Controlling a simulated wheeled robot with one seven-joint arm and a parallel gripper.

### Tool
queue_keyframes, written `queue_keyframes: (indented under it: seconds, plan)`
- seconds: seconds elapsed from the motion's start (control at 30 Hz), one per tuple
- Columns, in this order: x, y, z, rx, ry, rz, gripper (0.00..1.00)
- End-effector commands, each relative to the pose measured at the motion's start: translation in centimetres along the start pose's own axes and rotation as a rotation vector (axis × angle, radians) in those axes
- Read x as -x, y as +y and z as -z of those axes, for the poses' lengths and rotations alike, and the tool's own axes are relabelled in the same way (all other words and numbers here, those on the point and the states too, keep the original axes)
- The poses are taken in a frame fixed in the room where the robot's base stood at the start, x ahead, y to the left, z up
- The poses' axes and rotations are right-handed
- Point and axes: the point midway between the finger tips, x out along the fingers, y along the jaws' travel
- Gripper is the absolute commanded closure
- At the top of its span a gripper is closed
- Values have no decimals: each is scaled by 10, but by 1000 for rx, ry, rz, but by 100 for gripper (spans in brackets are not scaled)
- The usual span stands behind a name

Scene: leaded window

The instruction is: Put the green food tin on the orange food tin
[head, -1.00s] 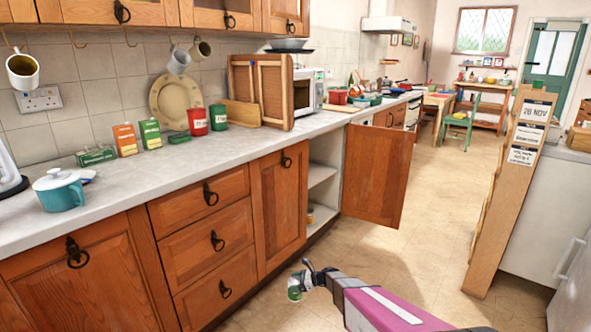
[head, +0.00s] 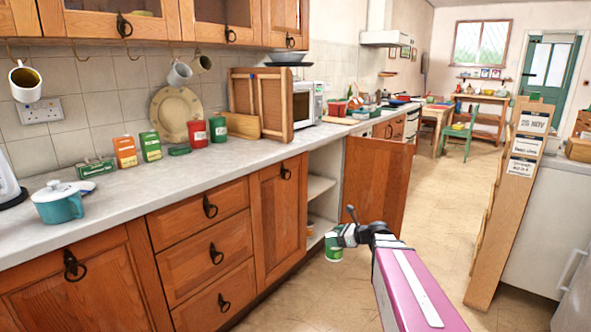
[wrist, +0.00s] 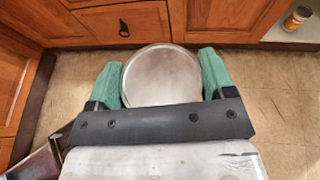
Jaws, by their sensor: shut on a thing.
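The green food tin (head: 334,252) hangs below my gripper (head: 343,236), in front of the open cupboard and above the floor. In the wrist view my gripper's green fingers press on both sides of a round, pale metal tin top (wrist: 162,76); the tin's side is hidden there. The orange food tin (wrist: 297,19) stands upright in the open cupboard, at the top right of the wrist view, apart from my gripper. In the head view only a small part of the orange tin (head: 309,229) shows on the cupboard's low shelf.
The cupboard door (head: 375,185) stands wide open to the right of the opening. A middle shelf (head: 318,187) sits above the low one. A wooden rack (head: 510,205) stands at the right. The floor (head: 445,215) between is clear.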

Motion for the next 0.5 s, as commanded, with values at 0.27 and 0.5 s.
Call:
queue_keyframes:
  seconds: [0.27,0.5]
  plan:
    - [70,32,-52,-30,-10,86,63]
    - [93,41,-68,-44,-14,119,63]
